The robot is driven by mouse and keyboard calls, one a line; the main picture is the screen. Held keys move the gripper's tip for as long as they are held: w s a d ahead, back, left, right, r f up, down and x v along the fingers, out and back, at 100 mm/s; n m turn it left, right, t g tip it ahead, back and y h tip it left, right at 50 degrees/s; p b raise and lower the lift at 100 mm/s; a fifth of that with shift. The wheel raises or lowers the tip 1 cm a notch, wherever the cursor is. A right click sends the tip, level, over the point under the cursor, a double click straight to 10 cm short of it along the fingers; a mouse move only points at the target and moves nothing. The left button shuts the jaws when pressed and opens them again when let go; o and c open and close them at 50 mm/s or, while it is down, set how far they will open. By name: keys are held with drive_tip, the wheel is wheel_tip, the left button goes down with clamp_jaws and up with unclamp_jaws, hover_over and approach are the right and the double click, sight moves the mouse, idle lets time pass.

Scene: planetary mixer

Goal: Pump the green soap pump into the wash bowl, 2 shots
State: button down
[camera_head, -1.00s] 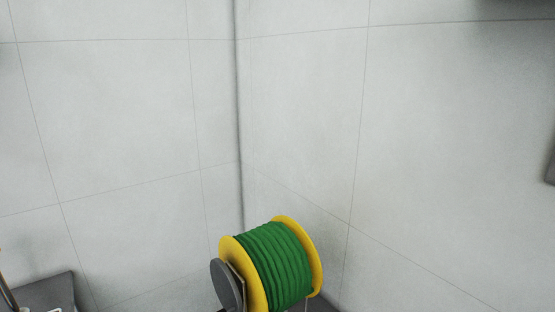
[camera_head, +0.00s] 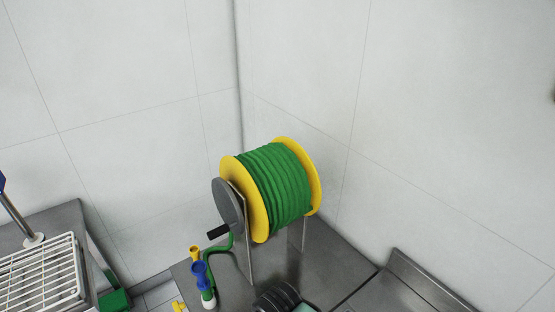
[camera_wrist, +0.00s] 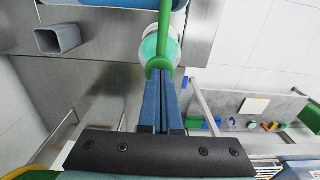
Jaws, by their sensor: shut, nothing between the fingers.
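In the wrist view, a green pump (camera_wrist: 165,35) with a round green end stands out over a white and teal rounded body, probably its bottle (camera_wrist: 148,48). My gripper (camera_wrist: 159,76) has its blue fingers together, with nothing seen between them. The fingertips are right at the round green end; I cannot tell whether they touch it. I cannot pick out the wash bowl for sure. The head view does not show my gripper, and I cannot make out the pump there.
A green hose reel (camera_head: 275,185) with yellow flanges stands on a metal counter (camera_head: 335,262) in the corner. A blue nozzle (camera_head: 199,272) is beside it. A white rack (camera_head: 40,275) is at left. A grey square cup (camera_wrist: 58,40) is in the wrist view.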

drive_tip(key=shift+r, duration=0.1)
drive_tip(key=shift+r+p, duration=0.95)
drive_tip(key=shift+p, duration=0.15)
drive_tip(key=shift+f, duration=0.1)
idle(0.4)
